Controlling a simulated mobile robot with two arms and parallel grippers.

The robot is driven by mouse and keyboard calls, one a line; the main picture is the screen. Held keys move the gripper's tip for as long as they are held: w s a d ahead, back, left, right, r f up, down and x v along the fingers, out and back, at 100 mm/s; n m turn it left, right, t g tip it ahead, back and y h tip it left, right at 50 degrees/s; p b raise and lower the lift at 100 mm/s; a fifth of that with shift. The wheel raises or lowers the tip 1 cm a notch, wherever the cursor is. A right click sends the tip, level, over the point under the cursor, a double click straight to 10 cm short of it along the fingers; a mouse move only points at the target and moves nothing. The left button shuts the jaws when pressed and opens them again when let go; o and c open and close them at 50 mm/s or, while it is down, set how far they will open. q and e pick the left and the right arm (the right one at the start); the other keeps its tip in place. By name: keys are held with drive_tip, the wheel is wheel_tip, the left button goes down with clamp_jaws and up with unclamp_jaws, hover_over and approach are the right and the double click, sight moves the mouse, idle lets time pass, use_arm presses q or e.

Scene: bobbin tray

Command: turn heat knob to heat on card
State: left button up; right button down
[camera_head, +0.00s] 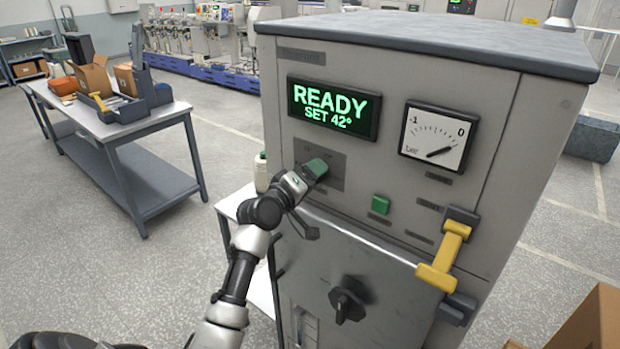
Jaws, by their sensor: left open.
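The grey machine cabinet (400,185) fills the middle and right of the head view. Its display (333,107) reads "READY" and "SET 42°" in green. Below the display, a green knob (316,168) sits on a darker grey plate. My left gripper (304,198) is at this knob, just below and left of it, and is open. Its fingers partly cover the plate, and I cannot tell whether they touch the knob. I see no readable card. My right gripper is not in view.
The cabinet also has a dial gauge (438,137), a green button (380,204), a yellow handle (445,256) and a black rotary knob (347,301). A pale bottle (261,172) stands left of the cabinet. A workbench (130,122) with boxes is at the left, with open floor between.

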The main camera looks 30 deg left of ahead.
use_arm(q)
drive_tip(key=s+b, duration=0.3)
drive_tip(key=s, duration=0.7)
drive_tip(key=shift+s+a, duration=0.4)
